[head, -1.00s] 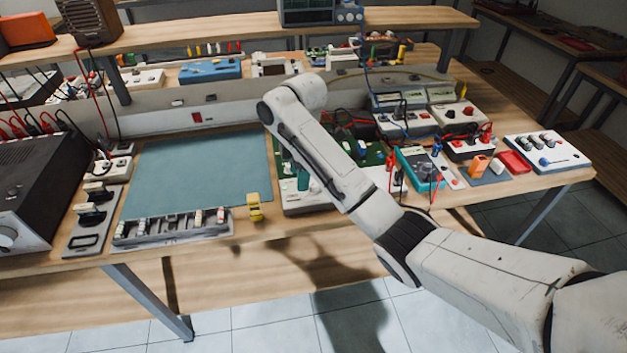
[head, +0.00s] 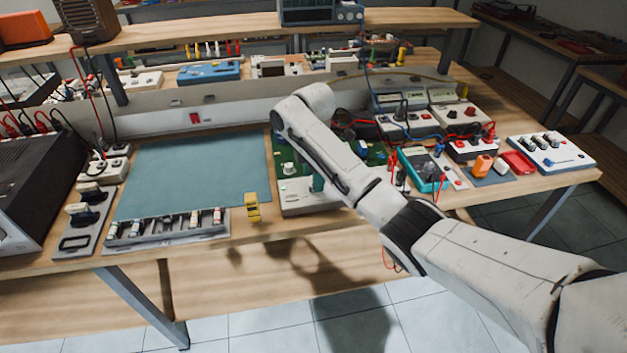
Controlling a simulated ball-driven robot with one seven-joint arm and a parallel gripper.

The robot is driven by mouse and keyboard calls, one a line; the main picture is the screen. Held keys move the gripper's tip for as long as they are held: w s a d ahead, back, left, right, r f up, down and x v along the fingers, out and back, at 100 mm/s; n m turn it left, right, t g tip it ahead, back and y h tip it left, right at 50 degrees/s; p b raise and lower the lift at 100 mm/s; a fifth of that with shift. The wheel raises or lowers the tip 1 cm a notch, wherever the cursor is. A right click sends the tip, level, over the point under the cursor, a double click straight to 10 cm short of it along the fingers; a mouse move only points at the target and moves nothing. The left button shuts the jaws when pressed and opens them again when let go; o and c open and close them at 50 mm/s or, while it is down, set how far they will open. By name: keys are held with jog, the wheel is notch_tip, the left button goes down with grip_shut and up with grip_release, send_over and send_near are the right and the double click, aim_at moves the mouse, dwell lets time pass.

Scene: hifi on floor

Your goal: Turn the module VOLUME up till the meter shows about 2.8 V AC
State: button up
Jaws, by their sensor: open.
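A green circuit board on a pale base (head: 300,208) stands at the bench's front middle, partly hidden by my arm. A pale round knob (head: 289,168) shows on its left part. No label can be read, so I cannot tell whether it is VOLUME. A teal hand-held meter (head: 432,178) lies right of the board with leads around it; its reading is too small to tell. My arm crosses the picture from the lower right and bends over the board. My gripper is hidden behind the arm, so its relation to the knob cannot be seen.
A blue-green mat (head: 190,175) lies clear left of the board. A yellow block (head: 252,207) and a grey rack (head: 166,231) sit near the front edge. A white box with knobs (head: 551,153) and a red tray (head: 518,162) are at right. Loose leads hang near the meter.

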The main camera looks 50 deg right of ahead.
jog(key=shift+f, duration=0.8)
jog(key=c, duration=1)
jog(key=shift+c, duration=0.2)
